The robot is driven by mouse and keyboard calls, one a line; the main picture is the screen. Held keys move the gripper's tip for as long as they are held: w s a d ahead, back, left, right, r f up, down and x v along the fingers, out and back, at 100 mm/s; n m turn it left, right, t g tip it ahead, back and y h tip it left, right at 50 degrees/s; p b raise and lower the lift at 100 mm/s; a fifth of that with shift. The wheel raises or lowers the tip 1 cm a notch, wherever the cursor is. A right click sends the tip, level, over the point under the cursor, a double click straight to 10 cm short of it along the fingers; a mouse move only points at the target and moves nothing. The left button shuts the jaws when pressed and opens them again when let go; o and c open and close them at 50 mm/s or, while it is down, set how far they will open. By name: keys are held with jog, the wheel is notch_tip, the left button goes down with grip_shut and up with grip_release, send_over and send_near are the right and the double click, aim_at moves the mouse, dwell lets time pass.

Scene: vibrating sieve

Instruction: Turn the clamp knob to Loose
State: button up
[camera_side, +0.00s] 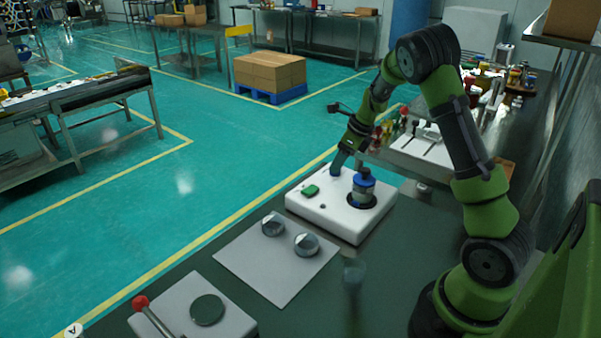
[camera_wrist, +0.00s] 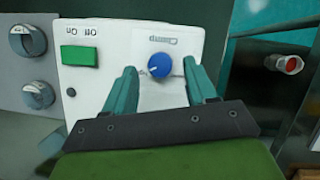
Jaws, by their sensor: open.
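The clamp knob (camera_wrist: 159,65) is a round blue knob with a white pointer line, on a white panel under an upside-down "Clamp" label. Any Loose marking is too small to read. My gripper (camera_wrist: 160,80) is open, with one teal finger on each side of the knob in the picture; I cannot tell if either touches it. In the side view my gripper (camera_side: 337,168) is low over the back part of the white sieve base (camera_side: 305,208), and the knob is hidden there.
A green On/Off switch (camera_side: 310,191) and a dark button (camera_side: 322,206) are on the base. A blue-topped sieve stack (camera_side: 363,184) stands close beside my gripper. A grey plate (camera_side: 262,265) with two metal cylinders lies in front. The dark table around it is mostly clear.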

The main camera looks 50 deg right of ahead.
jog(key=shift+x, duration=0.95)
jog(key=c, duration=1)
